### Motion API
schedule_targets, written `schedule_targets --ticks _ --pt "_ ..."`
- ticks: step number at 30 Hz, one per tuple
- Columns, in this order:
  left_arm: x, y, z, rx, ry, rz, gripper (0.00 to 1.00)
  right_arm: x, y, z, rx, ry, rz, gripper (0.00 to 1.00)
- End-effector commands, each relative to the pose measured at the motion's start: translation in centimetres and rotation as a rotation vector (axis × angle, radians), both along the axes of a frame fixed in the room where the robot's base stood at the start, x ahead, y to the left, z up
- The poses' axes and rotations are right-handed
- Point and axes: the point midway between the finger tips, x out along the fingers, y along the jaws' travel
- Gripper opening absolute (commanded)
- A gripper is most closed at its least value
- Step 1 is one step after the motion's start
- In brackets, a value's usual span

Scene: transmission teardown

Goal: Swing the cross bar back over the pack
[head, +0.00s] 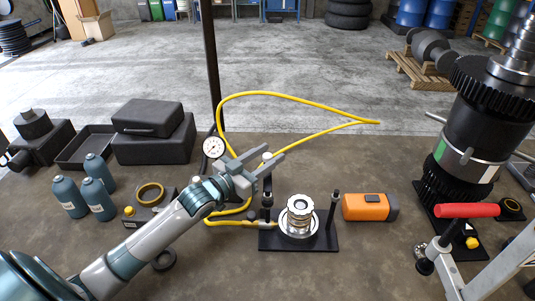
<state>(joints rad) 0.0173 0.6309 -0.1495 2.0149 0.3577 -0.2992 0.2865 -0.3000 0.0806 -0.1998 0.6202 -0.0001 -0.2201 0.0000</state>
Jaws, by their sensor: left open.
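The pack (299,215) is a silver ringed stack standing upright on a black base plate (325,242). Nothing spans its top. A dark post stands at the plate's left side, and a shorter dark post (334,209) stands at its right. I cannot make out the cross bar clearly; it may be partly hidden at the left post, behind my gripper. My left gripper (274,158) is open, its grey fingers spread around the upper left post, up and left of the pack. I cannot tell whether they touch it. My right gripper is not in view.
A yellow hose (300,95) loops behind, with a gauge (213,147) near my left wrist. An orange tool (366,207) lies right of the plate. A large black gear assembly (470,130) and a red handle (467,210) stand at right. Blue bottles (100,200) stand left.

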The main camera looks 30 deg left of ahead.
Motion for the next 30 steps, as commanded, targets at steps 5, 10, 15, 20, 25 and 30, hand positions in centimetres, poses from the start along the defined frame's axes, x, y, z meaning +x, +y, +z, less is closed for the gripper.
schedule_targets --ticks 5,10,15,20,25,30 --pt "0.0 0.0 0.0 0.0 0.0 0.0 0.42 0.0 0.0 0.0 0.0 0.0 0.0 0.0" --pt "0.0 0.0 0.0 0.0 0.0 0.0 0.18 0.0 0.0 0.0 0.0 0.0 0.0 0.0" --pt "0.0 0.0 0.0 0.0 0.0 0.0 0.0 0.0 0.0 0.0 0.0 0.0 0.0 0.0" --pt "0.0 0.0 0.0 0.0 0.0 -0.004 0.0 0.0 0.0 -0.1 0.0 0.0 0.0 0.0" --pt "0.2 -0.3 -0.1 0.002 0.0 -0.024 0.0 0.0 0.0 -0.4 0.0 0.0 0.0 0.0" --pt "0.4 -0.7 -0.2 0.004 0.0 -0.067 0.0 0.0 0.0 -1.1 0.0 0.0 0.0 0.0"
